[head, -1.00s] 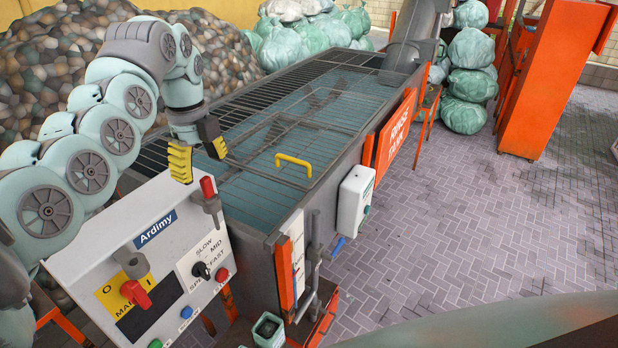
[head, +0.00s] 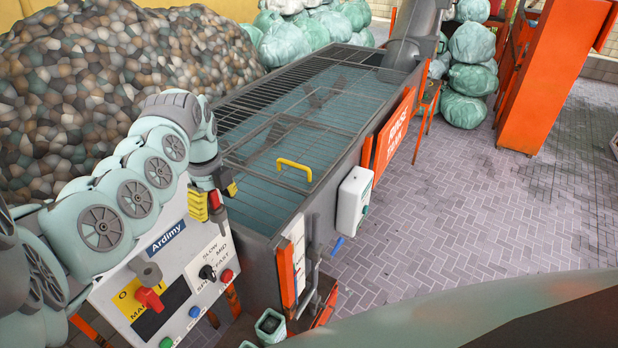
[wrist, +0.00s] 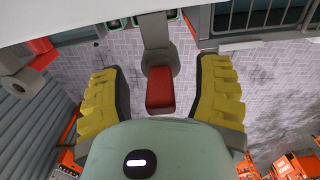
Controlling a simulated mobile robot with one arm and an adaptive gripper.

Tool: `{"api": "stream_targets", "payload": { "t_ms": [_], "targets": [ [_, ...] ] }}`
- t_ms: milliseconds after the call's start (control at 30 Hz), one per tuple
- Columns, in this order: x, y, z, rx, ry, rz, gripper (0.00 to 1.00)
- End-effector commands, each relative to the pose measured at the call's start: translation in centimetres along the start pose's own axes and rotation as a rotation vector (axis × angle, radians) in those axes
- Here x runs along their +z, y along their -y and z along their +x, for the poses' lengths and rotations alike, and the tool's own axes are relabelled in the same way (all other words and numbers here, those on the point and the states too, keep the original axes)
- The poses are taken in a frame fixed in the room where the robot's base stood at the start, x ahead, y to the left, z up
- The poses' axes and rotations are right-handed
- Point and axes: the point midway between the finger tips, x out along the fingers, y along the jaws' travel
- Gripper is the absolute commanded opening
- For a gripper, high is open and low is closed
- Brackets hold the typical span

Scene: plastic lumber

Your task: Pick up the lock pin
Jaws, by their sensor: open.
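The lock pin, which I take to be the grey piece with a red handle, stands at the top right corner of the white control panel. In the wrist view its red handle (wrist: 160,92) lies between my fingers, with its round grey part (wrist: 160,62) beyond. My gripper (wrist: 160,98) is open, with yellow ribbed fingers on both sides and a visible gap to the handle on each side. In the head view my gripper (head: 215,198) is at the panel's top right corner. There the pin is mostly hidden behind the fingers and wrist.
The control panel (head: 182,262) carries a red switch handle (head: 150,299), a black speed knob (head: 207,272) and buttons. The mesh-topped rinse tank (head: 262,222) with a yellow handle (head: 294,168) stands close behind. Paved floor (head: 480,220) is open at right.

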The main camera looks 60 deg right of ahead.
Motion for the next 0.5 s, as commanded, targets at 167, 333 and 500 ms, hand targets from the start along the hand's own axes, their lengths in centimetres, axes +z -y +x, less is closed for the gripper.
{"api": "stream_targets", "payload": {
  "t_ms": [167, 333, 500],
  "targets": [
    [-0.14, 0.11, 0.34, -0.001, 0.001, 0.004, 0.64],
    [-0.09, 0.12, 0.32, -0.002, 0.002, 0.004, 0.66],
    [-0.05, 0.1, 0.3, -0.002, 0.002, 0.003, 0.49]
  ]
}}
